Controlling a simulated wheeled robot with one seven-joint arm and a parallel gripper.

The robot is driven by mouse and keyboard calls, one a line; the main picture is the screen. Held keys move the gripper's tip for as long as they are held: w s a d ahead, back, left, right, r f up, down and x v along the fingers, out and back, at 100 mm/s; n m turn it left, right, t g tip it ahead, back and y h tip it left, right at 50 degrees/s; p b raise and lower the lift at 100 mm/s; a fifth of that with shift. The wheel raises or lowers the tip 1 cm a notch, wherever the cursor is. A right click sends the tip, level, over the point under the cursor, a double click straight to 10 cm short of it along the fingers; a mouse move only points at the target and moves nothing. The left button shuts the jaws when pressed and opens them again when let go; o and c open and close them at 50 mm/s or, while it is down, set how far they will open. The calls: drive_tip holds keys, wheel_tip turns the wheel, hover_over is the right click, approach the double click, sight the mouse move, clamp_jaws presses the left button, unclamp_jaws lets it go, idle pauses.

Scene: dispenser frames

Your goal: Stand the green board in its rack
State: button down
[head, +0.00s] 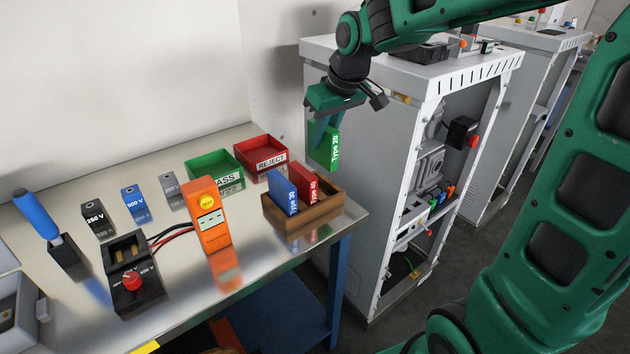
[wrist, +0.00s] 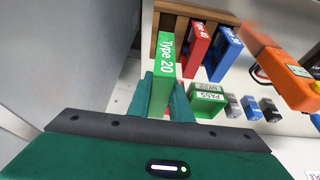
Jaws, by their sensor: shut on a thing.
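The green board (head: 324,146), labelled Type 20, hangs upright in my gripper (head: 322,122), which is shut on it. In the head view it is in the air behind and above the right end of the rack, apart from it. The wooden rack (head: 298,229) stands on the right end of the bench and holds a blue board (head: 283,192) and a red board (head: 305,184), both upright. In the wrist view the green board (wrist: 164,62) is between my fingers, and part of the rack (wrist: 172,23) shows beyond it.
Behind the rack are a green PASS tray (head: 214,166) and a red REJECT tray (head: 262,153). An orange tester (head: 209,215) stands left of the rack. A grey cabinet (head: 370,150) rises close to the bench's right end. Bare bench top lies in front of the rack.

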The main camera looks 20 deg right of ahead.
sight(336, 136)
wheel_tip(336, 136, down, 5)
drive_tip(key=shift+w+a+f, duration=0.1)
drive_tip(key=shift+f, duration=2.15)
drive_tip(key=c, duration=1.6)
unclamp_jaws()
drive_tip(key=v, duration=1.2)
drive_tip(key=s+d+f+m+g, duration=0.1)
drive_tip(key=s+d+f+m, duration=0.1)
drive_tip(key=s+d, duration=0.3)
drive_tip(key=s+d+f+m+g, duration=0.2)
drive_tip(key=s+d+f+m, duration=0.1)
drive_tip(key=s, duration=1)
drive_tip(key=s+d+f+m+g+h, duration=0.1)
drive_tip(key=s+d+f+m, duration=0.2)
drive_tip(key=s+d+m, duration=0.2)
drive_tip(key=shift+s+d, duration=0.45)
drive_tip(key=shift+s, duration=0.3)
drive_tip(key=shift+s+d, duration=0.45)
drive_tip(key=shift+s, duration=0.3)
drive_tip(key=shift+s+d, duration=0.5)
drive_tip(key=shift+s, duration=0.25)
